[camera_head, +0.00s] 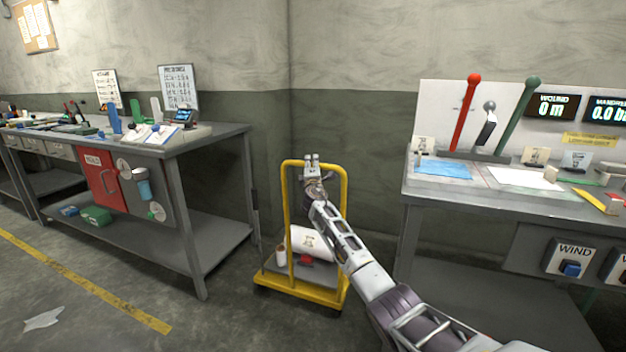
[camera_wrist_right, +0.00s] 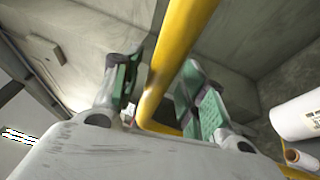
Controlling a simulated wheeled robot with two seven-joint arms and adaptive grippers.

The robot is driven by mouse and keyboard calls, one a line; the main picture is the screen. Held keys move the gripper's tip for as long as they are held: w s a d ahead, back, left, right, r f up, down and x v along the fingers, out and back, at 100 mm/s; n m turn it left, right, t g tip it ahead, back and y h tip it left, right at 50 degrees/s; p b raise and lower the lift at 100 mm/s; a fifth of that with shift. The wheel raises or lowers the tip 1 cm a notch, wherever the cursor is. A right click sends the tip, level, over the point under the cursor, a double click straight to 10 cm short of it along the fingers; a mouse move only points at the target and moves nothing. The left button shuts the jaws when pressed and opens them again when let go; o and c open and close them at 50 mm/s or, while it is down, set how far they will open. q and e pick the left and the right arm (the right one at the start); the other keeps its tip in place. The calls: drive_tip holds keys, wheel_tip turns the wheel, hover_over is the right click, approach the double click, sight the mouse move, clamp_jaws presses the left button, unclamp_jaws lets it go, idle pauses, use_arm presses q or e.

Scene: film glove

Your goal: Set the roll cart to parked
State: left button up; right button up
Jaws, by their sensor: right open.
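The roll cart (camera_head: 272,272) is a low yellow trolley with a tall yellow push handle (camera_head: 287,205). It stands on the floor between two workbenches. It bears a white roll (camera_head: 313,240) and a small brown-white spool (camera_head: 281,256). My right gripper (camera_head: 312,162) is at the top bar of the handle. In the right wrist view the open fingers (camera_wrist_right: 160,95) have green pads, and the yellow bar (camera_wrist_right: 178,45) passes between them. Contact with the bar cannot be told. The white roll also shows there (camera_wrist_right: 300,117). My left gripper is out of view.
The left workbench (camera_head: 215,135) has a lower shelf and a red panel (camera_head: 103,180). The right workbench (camera_head: 410,190) bears red and green levers and displays. A yellow floor line (camera_head: 85,283) runs at lower left. Open floor lies in front of the cart's left side.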

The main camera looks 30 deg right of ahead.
drive_tip(key=v, duration=1.1)
drive_tip(key=shift+s, duration=0.2)
idle(0.5)
drive_tip(key=shift+a, duration=0.15)
idle(0.5)
